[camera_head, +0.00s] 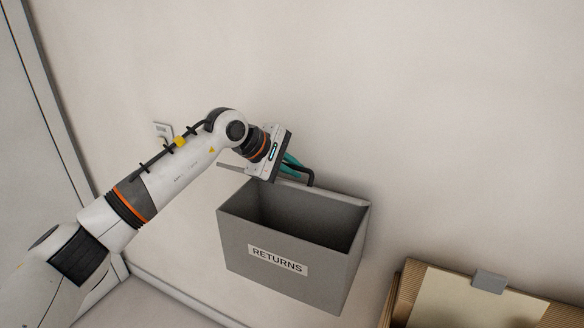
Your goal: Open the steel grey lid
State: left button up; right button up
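A grey box (240,240) labelled RETURNS stands against the wall, its dark inside in plain view from above. The steel grey lid (231,167) seems to show only as a thin edge along the back of the box, raised and nearly edge-on; my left gripper hides part of it. A black bent handle (309,177) sticks up at that edge. My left gripper (292,164), with teal fingers, is at the back of the box beside the handle. Whether the fingers grip the handle is hidden. My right gripper is not in view.
A cardboard-coloured box (399,292) with a pale top panel and a grey clip (489,281) stands at the lower right. A wall socket (163,130) is behind my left arm. The pale wall (420,90) rises close behind the grey box.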

pick_arm(q)
jog(key=shift+o, duration=0.6)
jog(key=shift+s+a+r, duration=0.15)
jog(key=shift+a, duration=0.05)
jog(key=b+v, duration=0.4)
jog(key=v, duration=0.7)
jog(key=shift+r, duration=0.2)
jog(key=shift+s, duration=0.1)
jog(key=shift+c, duration=0.2)
